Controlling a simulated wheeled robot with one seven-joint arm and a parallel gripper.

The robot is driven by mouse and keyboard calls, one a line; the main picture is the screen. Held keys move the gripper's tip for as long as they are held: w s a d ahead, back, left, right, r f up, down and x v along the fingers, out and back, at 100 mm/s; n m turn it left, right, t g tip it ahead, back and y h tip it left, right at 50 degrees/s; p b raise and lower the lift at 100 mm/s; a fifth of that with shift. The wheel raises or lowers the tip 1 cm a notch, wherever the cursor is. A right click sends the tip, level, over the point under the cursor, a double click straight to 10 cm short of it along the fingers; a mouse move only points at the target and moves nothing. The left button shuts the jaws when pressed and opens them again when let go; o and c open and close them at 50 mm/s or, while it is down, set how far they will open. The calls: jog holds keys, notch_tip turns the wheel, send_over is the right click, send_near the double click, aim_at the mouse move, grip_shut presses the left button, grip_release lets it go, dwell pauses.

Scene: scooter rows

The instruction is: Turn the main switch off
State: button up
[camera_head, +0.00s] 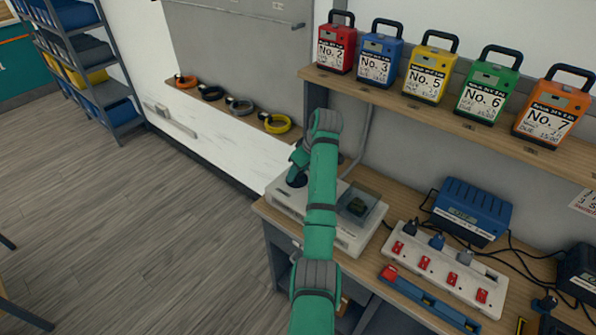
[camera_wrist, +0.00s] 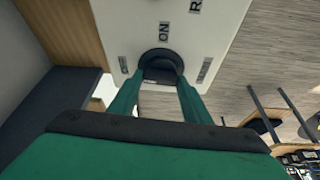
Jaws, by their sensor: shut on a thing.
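The main switch is a round black knob (camera_wrist: 158,58) on a white panel (camera_wrist: 188,38). In the wrist view, "ON" is printed just above the knob, and smaller labels sit to its left and right, too small to read. My gripper (camera_wrist: 157,80) has its two green fingers closed on the knob's sides. The fingers hide part of the knob, and I cannot tell its exact angle. In the head view, the white unit (camera_head: 345,236) stands on the bench's left end. My gripper (camera_head: 296,178) is down at its top left.
A clear-sided tray (camera_head: 360,205) sits on the white unit, right of my arm. A blue charger (camera_head: 472,211) and a power strip (camera_head: 445,270) with red switches are further right. Numbered battery packs (camera_head: 426,75) line the shelf above. Floor left of the bench is clear.

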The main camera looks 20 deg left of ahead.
jog(key=shift+a+r+n, duration=0.1)
jog(key=shift+n, duration=0.5)
jog(key=o, duration=1)
jog(key=shift+w, duration=0.1)
jog(key=shift+o, duration=0.2)
jog(key=shift+d+r, duration=0.2)
jog(key=shift+d, duration=0.05)
jog(key=v, duration=1)
jog(key=shift+d+r, duration=0.1)
